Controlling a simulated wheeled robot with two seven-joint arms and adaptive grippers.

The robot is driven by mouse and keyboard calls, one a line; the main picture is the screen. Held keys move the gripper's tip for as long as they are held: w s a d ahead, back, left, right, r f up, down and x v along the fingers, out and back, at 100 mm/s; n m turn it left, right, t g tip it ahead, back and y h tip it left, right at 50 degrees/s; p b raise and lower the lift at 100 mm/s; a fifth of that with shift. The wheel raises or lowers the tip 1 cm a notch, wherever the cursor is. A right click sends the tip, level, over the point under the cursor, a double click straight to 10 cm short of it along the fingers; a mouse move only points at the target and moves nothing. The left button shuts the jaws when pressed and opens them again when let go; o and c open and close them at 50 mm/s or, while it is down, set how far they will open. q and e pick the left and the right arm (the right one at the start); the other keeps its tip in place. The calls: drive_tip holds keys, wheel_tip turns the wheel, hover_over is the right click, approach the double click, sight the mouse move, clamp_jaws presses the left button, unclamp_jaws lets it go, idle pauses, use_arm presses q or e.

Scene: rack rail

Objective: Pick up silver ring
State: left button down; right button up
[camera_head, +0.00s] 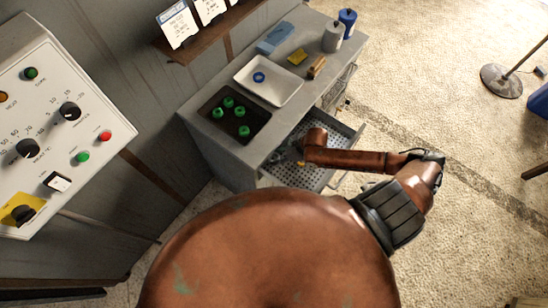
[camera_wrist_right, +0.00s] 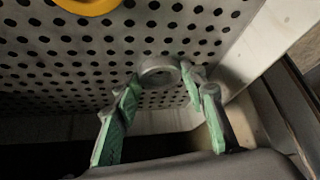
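The silver ring (camera_wrist_right: 158,68) is in the right wrist view, at the perforated bottom of an open drawer (camera_wrist_right: 60,60). My right gripper (camera_wrist_right: 163,82) has its two green-padded fingers on either side of the ring, with the tips at its edges. I cannot tell whether they press on it or stand just clear. In the head view my right arm reaches into the open drawer (camera_head: 282,174), and its wrist hides the ring and most of the gripper. My left gripper is not in view.
A yellow ring (camera_wrist_right: 88,4) lies nearby in the drawer. The drawer's side wall (camera_wrist_right: 250,55) is close at the right. Above, the grey cabinet top holds a dark tray (camera_head: 212,108) with several green objects and a white tray (camera_head: 285,92) with a blue ring (camera_head: 259,77).

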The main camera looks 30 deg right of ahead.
drive_tip(key=c, duration=0.6)
